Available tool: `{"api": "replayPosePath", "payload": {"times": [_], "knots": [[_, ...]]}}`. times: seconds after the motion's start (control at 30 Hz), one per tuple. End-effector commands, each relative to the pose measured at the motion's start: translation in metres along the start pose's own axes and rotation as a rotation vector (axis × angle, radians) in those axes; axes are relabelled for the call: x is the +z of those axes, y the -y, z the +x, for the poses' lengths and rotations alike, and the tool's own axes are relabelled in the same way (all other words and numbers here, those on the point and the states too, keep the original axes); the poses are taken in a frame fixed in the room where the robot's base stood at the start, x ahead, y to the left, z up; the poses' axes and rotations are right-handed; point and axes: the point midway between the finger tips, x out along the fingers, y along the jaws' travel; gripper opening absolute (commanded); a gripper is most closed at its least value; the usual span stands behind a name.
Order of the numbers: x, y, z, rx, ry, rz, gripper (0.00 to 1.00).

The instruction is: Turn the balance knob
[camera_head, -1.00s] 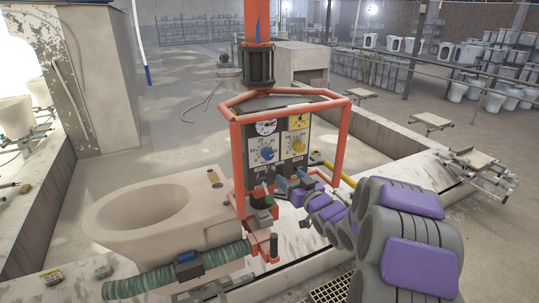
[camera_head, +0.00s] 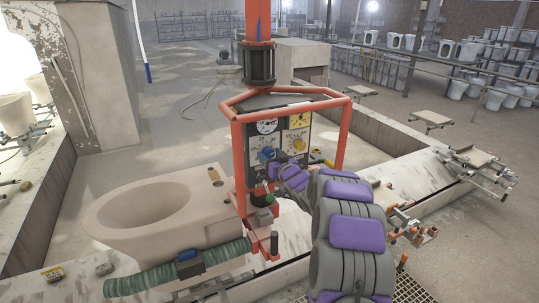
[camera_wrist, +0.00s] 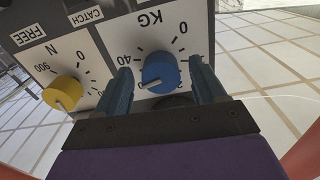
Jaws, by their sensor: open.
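The control panel (camera_head: 254,168) hangs inside a red tubular frame. In the wrist view it shows upside down. Its blue knob (camera_wrist: 158,70), on a white dial marked KG with 0 and 40, has a pale pointer towards the picture's lower left. A yellow knob (camera_wrist: 63,92) sits left of it on a dial marked N. My gripper (camera_wrist: 161,85) is open, with one finger on each side of the blue knob; contact is not clear. In the head view the blue knob (camera_head: 266,154) shows just left of my fingers, and the yellow knob (camera_head: 297,147) is above them.
The red frame (camera_head: 341,135) surrounds the panel closely. A beige toilet bowl (camera_head: 150,212) stands left of it, with a green ribbed hose (camera_head: 215,257) in front. Small levers (camera_head: 262,190) sit below the panel. CATCH and FREE labels (camera_wrist: 88,15) show near the dials.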

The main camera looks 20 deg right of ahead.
Motion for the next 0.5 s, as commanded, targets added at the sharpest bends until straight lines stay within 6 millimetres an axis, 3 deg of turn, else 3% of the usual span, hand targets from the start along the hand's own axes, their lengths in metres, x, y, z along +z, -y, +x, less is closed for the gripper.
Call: {"api": "replayPosePath", "payload": {"times": [0.2, 0.5], "knots": [[0.001, -0.001, 0.013, 0.000, 0.000, 0.001, 0.70], [0.001, -0.001, 0.015, 0.000, 0.000, 0.002, 0.70]]}}
